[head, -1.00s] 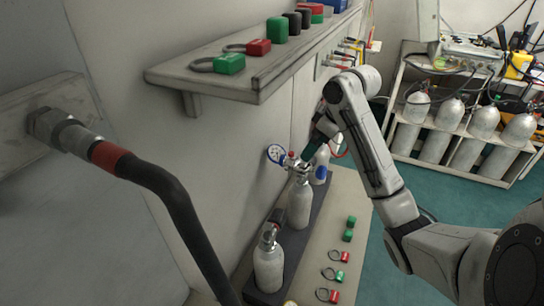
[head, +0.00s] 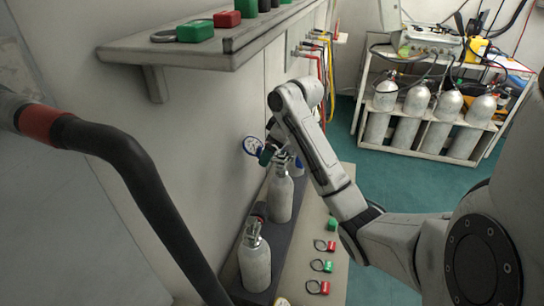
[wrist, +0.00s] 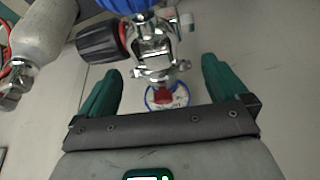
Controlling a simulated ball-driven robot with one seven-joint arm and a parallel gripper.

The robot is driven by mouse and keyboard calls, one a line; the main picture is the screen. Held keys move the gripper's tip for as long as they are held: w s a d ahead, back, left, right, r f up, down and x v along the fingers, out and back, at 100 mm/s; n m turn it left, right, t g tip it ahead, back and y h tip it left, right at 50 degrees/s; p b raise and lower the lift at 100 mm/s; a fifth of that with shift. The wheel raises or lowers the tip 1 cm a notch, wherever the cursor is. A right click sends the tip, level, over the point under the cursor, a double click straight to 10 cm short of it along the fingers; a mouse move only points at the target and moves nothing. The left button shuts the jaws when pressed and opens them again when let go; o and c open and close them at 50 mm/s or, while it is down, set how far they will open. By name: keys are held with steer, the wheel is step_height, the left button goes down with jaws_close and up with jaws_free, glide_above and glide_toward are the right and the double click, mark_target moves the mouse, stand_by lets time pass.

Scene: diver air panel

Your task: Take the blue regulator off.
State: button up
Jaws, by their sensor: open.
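A chrome regulator fitting (wrist: 155,50) fills the middle of the wrist view, with a dark ribbed knob (wrist: 102,42) to its left and a bright blue part (wrist: 125,5) above it, cut by the frame's edge. A blue-rimmed gauge (wrist: 168,97) shows below it, partly hidden; it also shows in the head view (head: 251,146). My gripper (wrist: 161,66) is open, its green fingers on either side of the fitting, with visible gaps. In the head view, my gripper (head: 270,150) is at the top of the middle cylinder (head: 281,199), and my arm partly hides the regulator.
A front cylinder (head: 254,264) stands on the dark bench strip. Red and green tags (head: 321,266) lie on the bench to its right. A wall shelf (head: 215,45) juts out above. A thick black hose (head: 130,165) crosses the left. A rack (head: 430,130) of cylinders stands behind.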

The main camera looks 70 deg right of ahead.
steer(key=shift+x, duration=0.8)
steer(key=c, duration=1.5)
